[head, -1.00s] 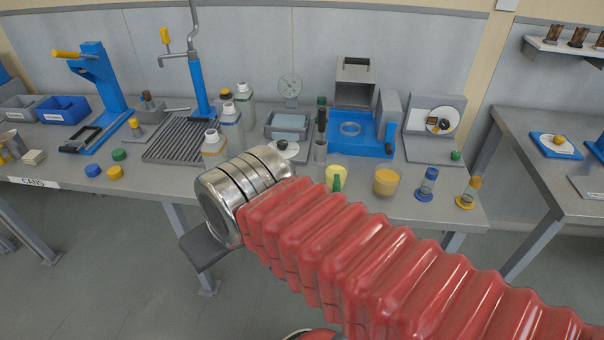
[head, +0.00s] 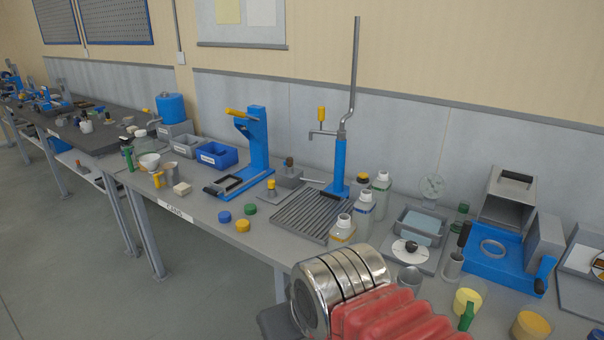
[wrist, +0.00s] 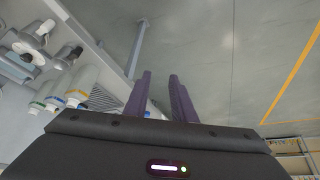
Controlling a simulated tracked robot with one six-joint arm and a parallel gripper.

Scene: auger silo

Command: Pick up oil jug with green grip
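A pale yellow jug with a green grip (head: 467,300) stands near the front edge of the bench, at the lower right of the head view. Its green grip faces the front. I cannot make it out in the wrist view. My gripper (wrist: 160,77) shows in the wrist view with two dark purple fingers apart and nothing between them. It points towards the floor and the bench's edge. In the head view my arm hides the gripper and part of the bench front, to the left of the jug.
An orange-yellow cup (head: 531,327) stands right of the jug. Several white bottles (head: 364,214) stand by a ribbed drain tray (head: 312,214). Open floor (head: 60,270) lies at the left.

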